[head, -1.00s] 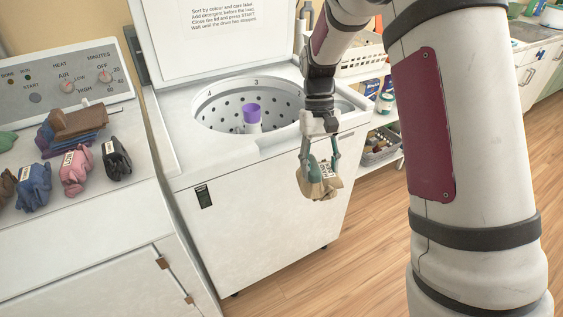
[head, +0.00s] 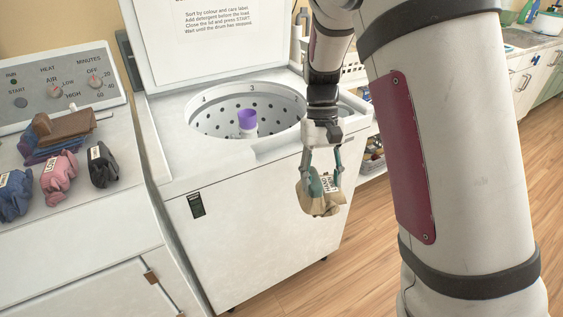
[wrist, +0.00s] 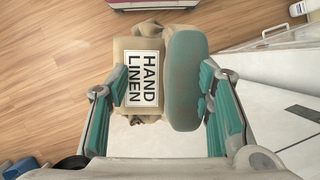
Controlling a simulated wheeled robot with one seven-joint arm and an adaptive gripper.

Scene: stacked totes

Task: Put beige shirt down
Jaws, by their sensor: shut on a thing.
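The beige shirt (head: 318,201) is a bundled cloth with a white label, hanging from my gripper (head: 324,180) in front of the open washer. In the wrist view the beige shirt (wrist: 129,50) sits between the fingers, its label reading "HAND LINEN".
The washer (head: 262,222) has its lid up, a perforated drum and a purple-topped post (head: 247,120). At left, a dryer top (head: 98,208) holds a blue bundle (head: 14,195), a pink bundle (head: 58,177), a black bundle (head: 101,165) and folded cloths (head: 62,130). A shelf with bottles stands behind my arm.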

